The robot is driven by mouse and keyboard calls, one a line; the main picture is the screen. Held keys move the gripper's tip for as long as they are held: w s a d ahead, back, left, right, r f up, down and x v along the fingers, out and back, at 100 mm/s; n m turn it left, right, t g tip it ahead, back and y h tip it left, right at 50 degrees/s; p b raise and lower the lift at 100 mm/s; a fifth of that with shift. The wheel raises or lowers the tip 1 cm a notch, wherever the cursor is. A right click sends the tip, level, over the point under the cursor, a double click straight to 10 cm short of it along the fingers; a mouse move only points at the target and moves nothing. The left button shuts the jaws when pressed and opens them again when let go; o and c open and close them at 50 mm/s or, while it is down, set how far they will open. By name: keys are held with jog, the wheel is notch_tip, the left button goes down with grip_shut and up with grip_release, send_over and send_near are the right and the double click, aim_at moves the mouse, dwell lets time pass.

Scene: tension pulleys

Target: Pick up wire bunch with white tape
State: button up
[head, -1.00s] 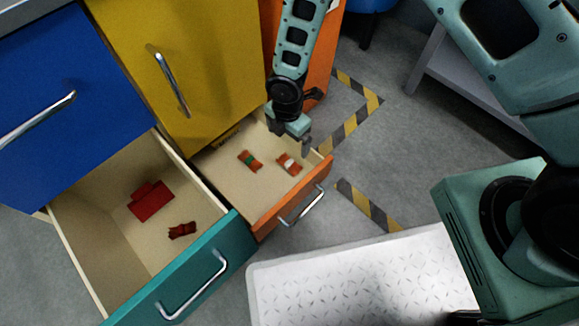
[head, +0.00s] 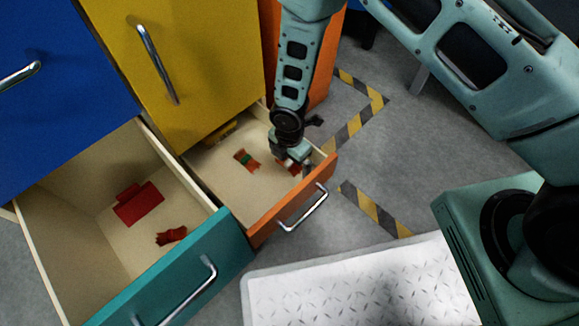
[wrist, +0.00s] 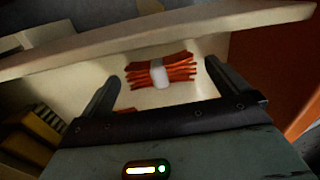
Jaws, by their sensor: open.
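The wire bunch with white tape (wrist: 159,73) is a bundle of orange-red wires with a white band round its middle. It lies on the floor of the orange-fronted drawer (head: 262,222). In the wrist view it sits between and ahead of my gripper's (wrist: 165,85) two spread fingers, which do not visibly touch it. In the head view my gripper (head: 291,164) is down inside this drawer, over the bunch, and hides most of it. A second wire bunch with green tape (head: 246,160) lies to the left in the same drawer.
A teal-fronted drawer (head: 170,275) stands open at the left with a red block-like object (head: 138,204) and a dark red wire bunch (head: 171,236). A yellow item (head: 219,132) lies at the orange drawer's back. The drawer walls are close around my gripper.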

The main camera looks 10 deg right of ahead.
jog(key=shift+f, duration=0.1)
jog(key=c, duration=0.9)
jog(key=shift+c, duration=0.2)
